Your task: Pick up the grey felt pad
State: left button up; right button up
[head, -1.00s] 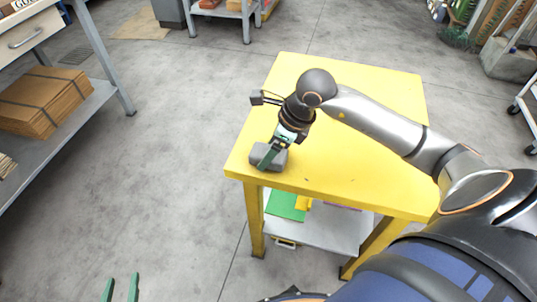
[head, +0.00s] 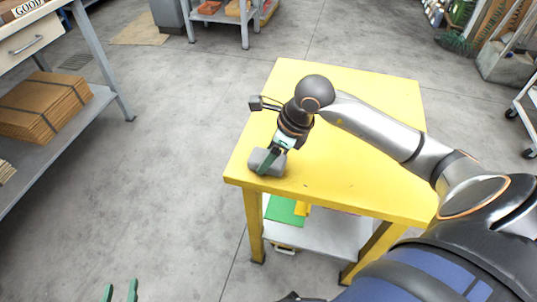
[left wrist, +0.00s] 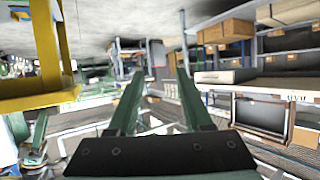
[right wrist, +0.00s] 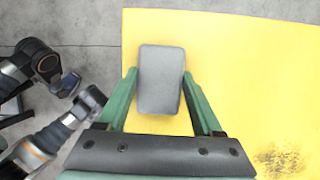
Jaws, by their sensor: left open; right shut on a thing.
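The grey felt pad (head: 279,165) is a small rounded block at the near left corner of the yellow table (head: 350,140). My right gripper (head: 268,161) points down at it and is shut on it. In the right wrist view the pad (right wrist: 160,85) sits between the two green fingers, with the yellow top behind it. I cannot tell whether the pad touches the table or is slightly above it. My left gripper (head: 120,292) is open and empty, low at the left of the head view, away from the table; its fingers also show in the left wrist view (left wrist: 155,75).
The table top around the pad is mostly clear. Its lower shelf (head: 330,232) holds a green item (head: 285,210) and a yellow one. A bench with a cardboard stack (head: 42,105) stands at the left. Open floor lies between.

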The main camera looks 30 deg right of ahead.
aim_at(263, 156)
jog(key=v, duration=0.4)
jog(key=shift+w+a+r+p, duration=0.25)
jog(key=shift+w+r+p, duration=0.05)
jog(key=shift+r+p, duration=0.1)
pick_arm(q)
jog(key=s+f+g, duration=0.3)
jog(key=s+f, duration=0.2)
jog(key=f, duration=0.1)
jog(key=w+r+t+b, duration=0.1)
jog(key=w+r+t, duration=0.3)
jog(key=r, duration=0.4)
jog(key=w+r+m+t+h+b, duration=0.1)
jog(key=w+r+t+b, duration=0.1)
jog(key=r, duration=0.6)
jog(key=shift+w+t, duration=0.9)
jog(key=shift+w, duration=0.05)
pick_arm(e)
jog(key=s+d+r, duration=0.3)
jog(key=s+r, duration=0.5)
jog(key=s, duration=0.4)
jog(key=shift+s+d+r, duration=0.3)
jog(key=shift+s+d, duration=0.05)
jog(key=shift+d, duration=0.05)
pick_arm(q)
jog(key=shift+d+r, duration=0.1)
